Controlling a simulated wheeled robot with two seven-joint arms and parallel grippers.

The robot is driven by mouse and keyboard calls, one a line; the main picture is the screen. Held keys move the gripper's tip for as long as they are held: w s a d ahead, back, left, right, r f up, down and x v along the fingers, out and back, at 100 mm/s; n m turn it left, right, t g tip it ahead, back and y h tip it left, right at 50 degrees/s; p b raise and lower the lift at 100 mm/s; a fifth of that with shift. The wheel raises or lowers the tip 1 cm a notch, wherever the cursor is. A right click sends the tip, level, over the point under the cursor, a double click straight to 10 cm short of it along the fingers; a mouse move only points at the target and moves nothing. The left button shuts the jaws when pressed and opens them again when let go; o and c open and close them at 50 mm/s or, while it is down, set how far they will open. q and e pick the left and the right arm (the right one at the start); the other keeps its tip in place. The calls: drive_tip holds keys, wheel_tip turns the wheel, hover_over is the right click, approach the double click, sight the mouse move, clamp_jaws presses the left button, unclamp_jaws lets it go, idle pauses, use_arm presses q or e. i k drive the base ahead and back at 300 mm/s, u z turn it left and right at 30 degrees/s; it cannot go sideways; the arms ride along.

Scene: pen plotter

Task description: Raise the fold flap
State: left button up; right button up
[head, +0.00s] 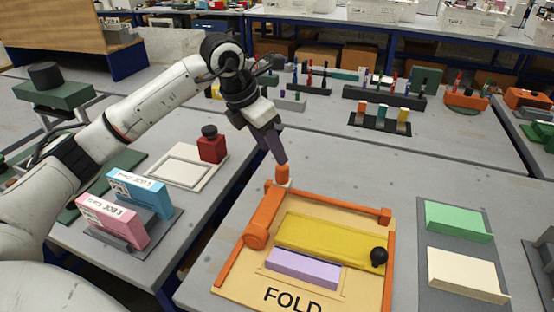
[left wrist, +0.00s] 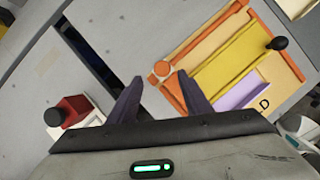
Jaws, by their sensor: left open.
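The fold station (head: 228,283) is a tan board marked FOLD with an orange frame. Its yellow flap (head: 320,238) lies flat or nearly flat, with a black knob (head: 378,257) at its right end. An orange lever on the left side ends in an upright orange grip (head: 282,174) at the far left corner. My left gripper (head: 277,158) is just above that grip, pointing down. In the left wrist view, the open left gripper (left wrist: 159,80) has the grip's round top (left wrist: 161,68) between and slightly beyond its fingertips, with nothing held. My right gripper is not in view.
A lavender block (head: 302,268) lies in front of the flap. Green and cream pieces (head: 458,220) sit on a grey mat at right. Pink and blue boxes (head: 112,220) and a red bottle (head: 212,147) stand at left. A gap separates the tables.

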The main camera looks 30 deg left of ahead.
sight(345, 245)
drive_tip(key=k, duration=1)
